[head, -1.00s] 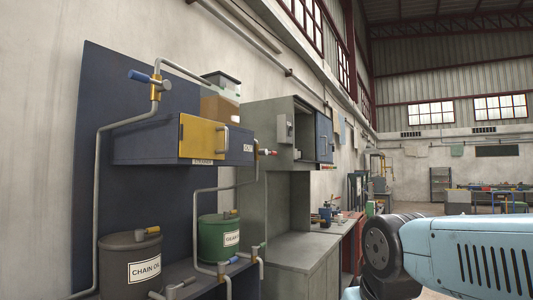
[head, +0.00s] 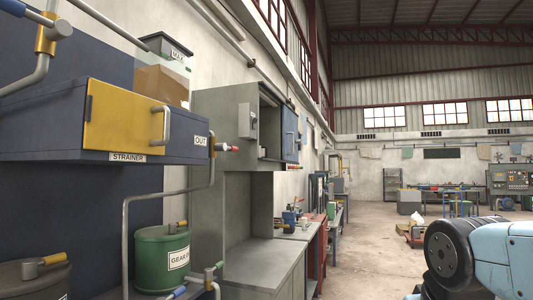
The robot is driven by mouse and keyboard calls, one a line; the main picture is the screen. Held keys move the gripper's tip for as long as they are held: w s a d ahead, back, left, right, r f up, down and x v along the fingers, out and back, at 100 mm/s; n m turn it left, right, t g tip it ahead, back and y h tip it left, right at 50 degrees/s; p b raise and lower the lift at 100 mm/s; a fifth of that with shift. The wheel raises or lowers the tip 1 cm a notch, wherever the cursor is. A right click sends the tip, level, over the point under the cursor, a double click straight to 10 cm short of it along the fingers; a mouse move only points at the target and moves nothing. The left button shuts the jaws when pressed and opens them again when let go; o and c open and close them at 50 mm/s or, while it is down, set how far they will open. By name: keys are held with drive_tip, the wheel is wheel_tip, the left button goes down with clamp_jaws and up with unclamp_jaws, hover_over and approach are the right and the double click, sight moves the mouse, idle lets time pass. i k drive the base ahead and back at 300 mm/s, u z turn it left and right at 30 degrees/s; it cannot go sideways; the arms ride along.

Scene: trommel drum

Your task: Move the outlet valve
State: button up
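The outlet valve (head: 222,147) sits at the right end of the strainer box (head: 60,125), beside a white label reading OUT. The strainer has a yellow door (head: 125,117) with a grey handle, and the door looks shut. My gripper is not in view; only part of my light blue arm shows at the lower right, well apart from the valve.
Another valve with a blue handle (head: 12,7) is at the top left. A green GEAR drum (head: 160,262) and a dark drum stand below the strainer. A grey cabinet (head: 222,120) and bench (head: 265,262) stand just beyond. Open floor (head: 375,240) lies to the right.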

sight(218, 147)
drive_tip(key=z, duration=0.05)
drive_tip(key=i, duration=1.55)
drive_tip(key=u, duration=0.6)
drive_tip(key=k, duration=0.95)
drive_tip(key=u, duration=0.15)
drive_tip(key=i, duration=0.95)
drive_tip(key=z, duration=0.1)
